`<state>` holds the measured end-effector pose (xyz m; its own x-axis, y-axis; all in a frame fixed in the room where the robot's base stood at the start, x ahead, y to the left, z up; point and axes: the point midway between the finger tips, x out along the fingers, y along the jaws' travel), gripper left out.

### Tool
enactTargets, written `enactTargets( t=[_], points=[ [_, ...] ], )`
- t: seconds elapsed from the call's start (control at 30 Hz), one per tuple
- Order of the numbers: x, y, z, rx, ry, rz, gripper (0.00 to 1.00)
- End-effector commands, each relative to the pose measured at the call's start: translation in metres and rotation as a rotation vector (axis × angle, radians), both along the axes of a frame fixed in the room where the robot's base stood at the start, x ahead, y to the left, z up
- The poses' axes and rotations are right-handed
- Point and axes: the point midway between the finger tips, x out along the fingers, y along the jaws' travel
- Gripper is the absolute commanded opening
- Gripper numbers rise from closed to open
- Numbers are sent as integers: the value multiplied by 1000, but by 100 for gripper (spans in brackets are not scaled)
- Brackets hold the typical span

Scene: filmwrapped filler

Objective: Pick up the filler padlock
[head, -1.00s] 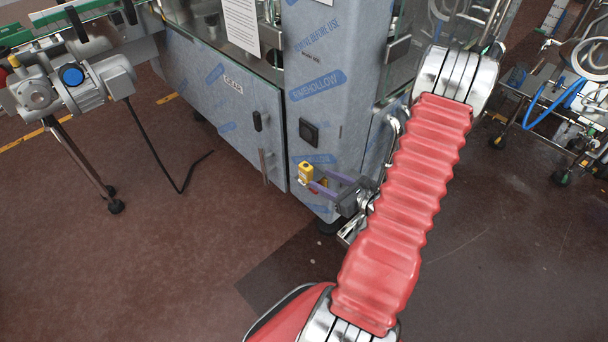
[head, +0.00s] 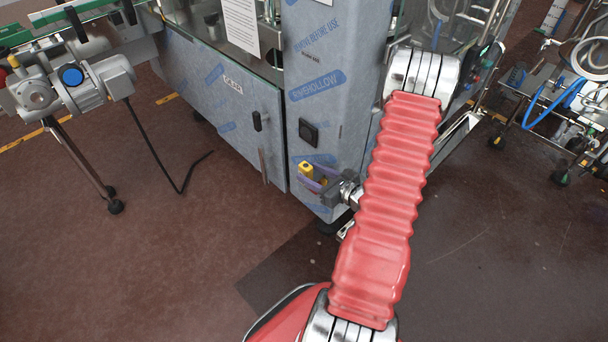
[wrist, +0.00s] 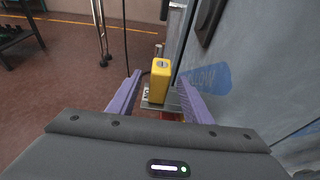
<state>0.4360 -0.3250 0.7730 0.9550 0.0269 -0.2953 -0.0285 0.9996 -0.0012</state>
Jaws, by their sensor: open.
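The filler padlock (head: 306,169) is a yellow block at the lower front of the film-wrapped machine cabinet. In the wrist view the padlock (wrist: 160,82) stands between the two purple fingers of my gripper (wrist: 154,90), with a metal shackle behind its top end and a metal plate (wrist: 170,97) beside or under it. My gripper (head: 318,178) is open around it. Whether the padlock hangs on something is unclear.
The blue film-wrapped cabinet (head: 229,99) runs close along the right side of my gripper; its wall also shows in the wrist view (wrist: 262,70). The brown floor (head: 120,260) is clear in front.

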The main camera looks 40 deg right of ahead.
Motion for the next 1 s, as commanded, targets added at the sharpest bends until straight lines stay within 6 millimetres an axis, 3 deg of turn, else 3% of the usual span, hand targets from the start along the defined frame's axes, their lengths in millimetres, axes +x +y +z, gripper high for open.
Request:
enactTargets(
  t=[0.3,0.83,1.0],
  points=[
    [30,1,-9,1,1,1,45],
    [30,1,-9,1,0,1,45],
    [30,2,-9,1,0,1,34]
  ],
)
